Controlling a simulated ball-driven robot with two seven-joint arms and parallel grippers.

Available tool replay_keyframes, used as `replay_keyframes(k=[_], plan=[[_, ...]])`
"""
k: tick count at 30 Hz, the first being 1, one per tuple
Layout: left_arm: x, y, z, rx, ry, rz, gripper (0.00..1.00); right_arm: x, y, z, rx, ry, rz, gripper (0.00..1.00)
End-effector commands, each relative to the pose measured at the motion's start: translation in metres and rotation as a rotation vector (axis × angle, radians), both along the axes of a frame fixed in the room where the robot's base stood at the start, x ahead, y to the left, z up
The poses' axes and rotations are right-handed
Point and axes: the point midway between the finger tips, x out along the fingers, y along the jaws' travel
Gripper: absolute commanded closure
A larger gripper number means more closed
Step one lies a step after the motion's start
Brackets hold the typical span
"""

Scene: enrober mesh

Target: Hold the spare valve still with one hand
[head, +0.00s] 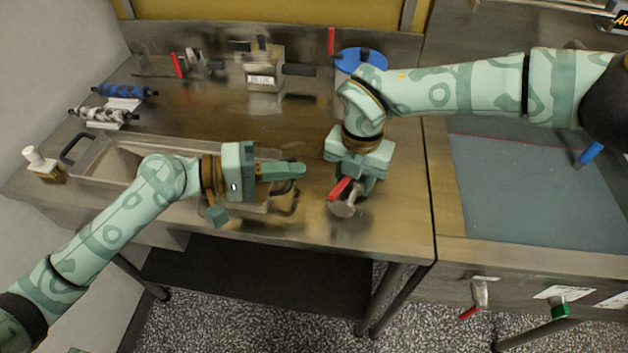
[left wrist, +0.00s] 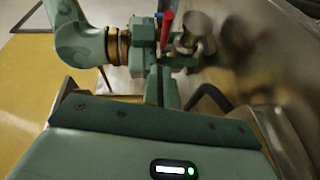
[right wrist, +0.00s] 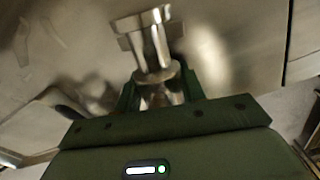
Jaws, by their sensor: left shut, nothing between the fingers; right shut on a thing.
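The spare valve (head: 345,209) is a shiny metal body with a red lever. It is in my right gripper (head: 357,188), just above the front right part of the steel table. In the right wrist view the valve (right wrist: 152,45) stands out beyond the closed fingers, which hide its near end. My left gripper (head: 298,169) is shut and empty, pointing right, to the left of the valve and apart from it. The left wrist view shows the valve (left wrist: 192,35) and its red lever beyond the shut left fingers (left wrist: 162,88).
A steel tray (head: 95,165) lies under my left arm. A labelled metal box (head: 263,72) and a blue-lidded container (head: 360,58) stand at the back. Rollers (head: 125,90) and a white-topped bottle (head: 40,160) are at the left. Another red-levered valve (head: 479,292) is on the right-hand front.

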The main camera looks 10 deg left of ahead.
Motion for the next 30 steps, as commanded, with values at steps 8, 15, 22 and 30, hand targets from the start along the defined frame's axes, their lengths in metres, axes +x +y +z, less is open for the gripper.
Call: replay_keyframes(k=[8,15,22,30], plan=[[-0.009,-0.039,-0.008,-0.001,0.002,-0.001,1.00,0.001,0.000,0.000,-0.001,-0.002,0.000,0.99],[-0.013,-0.047,-0.010,0.001,0.001,0.000,1.00,0.000,0.000,0.000,0.000,-0.001,0.000,0.99],[-0.013,-0.047,-0.010,0.002,0.002,0.000,1.00,0.000,0.000,0.000,0.000,-0.001,0.000,0.99],[-0.027,-0.067,-0.011,0.001,0.001,-0.004,1.00,0.000,0.000,0.000,0.000,-0.001,-0.001,0.99]])
